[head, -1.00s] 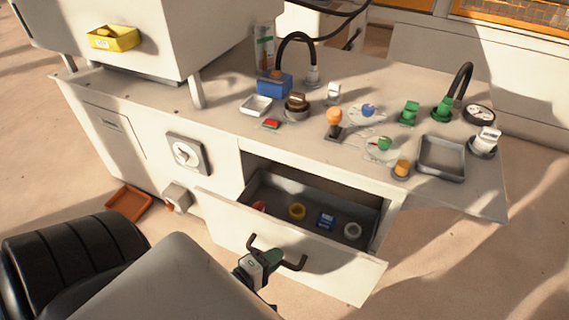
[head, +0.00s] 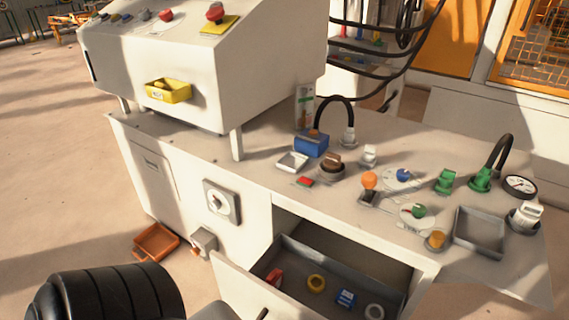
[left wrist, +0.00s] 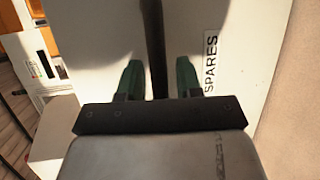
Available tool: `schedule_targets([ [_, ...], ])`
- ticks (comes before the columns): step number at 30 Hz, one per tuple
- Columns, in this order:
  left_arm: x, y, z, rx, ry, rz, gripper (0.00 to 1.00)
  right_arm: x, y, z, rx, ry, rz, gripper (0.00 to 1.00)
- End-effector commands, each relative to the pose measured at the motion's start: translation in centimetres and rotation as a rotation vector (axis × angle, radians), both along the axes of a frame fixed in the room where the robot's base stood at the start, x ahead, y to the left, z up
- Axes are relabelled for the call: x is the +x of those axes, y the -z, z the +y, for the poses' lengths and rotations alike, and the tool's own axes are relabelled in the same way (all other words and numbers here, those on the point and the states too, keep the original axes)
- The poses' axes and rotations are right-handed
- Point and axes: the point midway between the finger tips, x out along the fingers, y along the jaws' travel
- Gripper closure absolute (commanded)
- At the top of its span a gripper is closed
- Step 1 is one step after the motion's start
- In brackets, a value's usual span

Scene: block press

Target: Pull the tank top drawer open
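The drawer (head: 232,280) in the bench stands pulled out at the bottom of the head view, with its inside showing. Its front is cut off by the lower edge. In the left wrist view a pale drawer front (left wrist: 232,30) carries a label reading SPARES. A dark handle bar (left wrist: 153,40) runs between the two green fingertips of my left gripper (left wrist: 158,80). Gaps show on both sides of the bar, so the gripper looks open around it. My left gripper is out of the head view. My right gripper is in neither view.
The drawer holds a red item (head: 274,276), a yellow ring (head: 316,283), a blue item (head: 346,299) and a pale ring (head: 374,312). An orange tray (head: 156,242) lies on the floor to the left. The bench top (head: 262,168) carries several knobs and a grey tray (head: 480,232).

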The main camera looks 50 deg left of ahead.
Motion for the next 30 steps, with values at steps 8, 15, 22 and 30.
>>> schedule_targets([
  [8, 0.0, 0.0, 0.0, 0.0, 0.0, -0.001, 0.58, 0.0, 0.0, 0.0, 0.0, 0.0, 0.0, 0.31],
  [15, -2.2, -0.4, 0.4, 0.0, 0.001, 0.004, 0.58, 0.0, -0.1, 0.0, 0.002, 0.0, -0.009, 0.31],
  [22, -6.8, -1.3, 1.1, 0.001, 0.001, 0.005, 0.58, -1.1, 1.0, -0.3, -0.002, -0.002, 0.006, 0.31],
  [30, -10.1, -2.0, 1.7, 0.0, 0.0, 0.001, 0.58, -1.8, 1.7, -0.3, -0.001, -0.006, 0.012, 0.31],
])
